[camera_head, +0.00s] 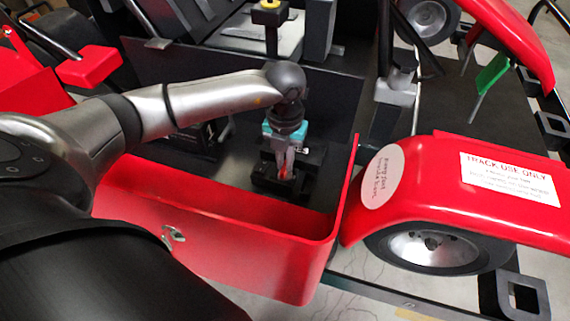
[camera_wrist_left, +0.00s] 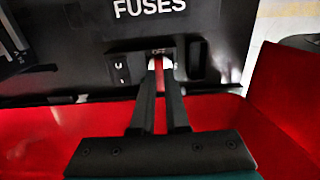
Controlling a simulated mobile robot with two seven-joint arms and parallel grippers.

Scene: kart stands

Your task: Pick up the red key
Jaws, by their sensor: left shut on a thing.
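The red key (camera_wrist_left: 160,108) shows as a narrow red strip between the two fingers of my left gripper (camera_wrist_left: 160,68) in the left wrist view. The fingertips are close together on it, against the front of a black box marked "FUSES" (camera_wrist_left: 215,25). An "OFF" label shows just above the tips. In the head view my left gripper (camera_head: 285,168) reaches down to a black block (camera_head: 312,163) inside the red-walled bay, with a bit of red at the tips. Whether the key sits in a slot is hidden by the fingers. My right gripper is not in view.
The red side panel (camera_head: 240,245) of the bay rises in front of the gripper and its right wall (camera_head: 347,190) stands close by. A red fender (camera_head: 450,195) with a "TRACK USE ONLY" label is at the right. A green flag-like piece (camera_head: 492,72) stands beyond.

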